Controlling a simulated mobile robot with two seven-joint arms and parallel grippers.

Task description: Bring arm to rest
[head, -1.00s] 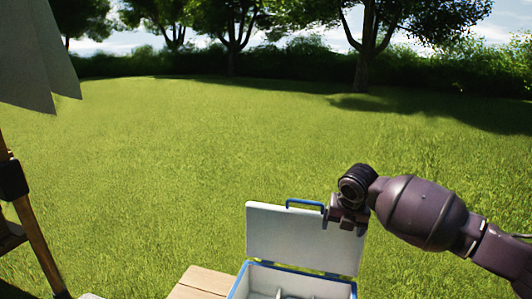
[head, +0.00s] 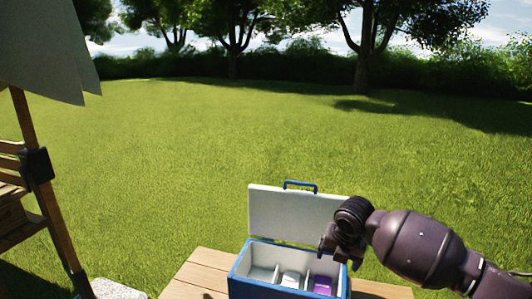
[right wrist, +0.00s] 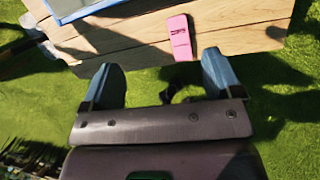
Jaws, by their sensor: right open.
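My right arm comes in from the right in the head view. Its gripper (head: 338,246) hangs over the right side of a blue and white cool box (head: 238,285), in front of the box's raised white lid (head: 285,212). In the right wrist view the right gripper (right wrist: 160,80) has its two blue-grey fingers wide apart with nothing between them. It points toward the edge of the wooden table (right wrist: 235,28). Whether it touches the box is hard to tell. My left gripper is not in view.
The box holds a pale item (head: 290,279) and a purple item (head: 322,285) in separate compartments. A pink flat object (right wrist: 180,38) lies near the table edge. A wooden stand (head: 40,170) with a grey canopy (head: 45,50) is at left. Open lawn lies beyond.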

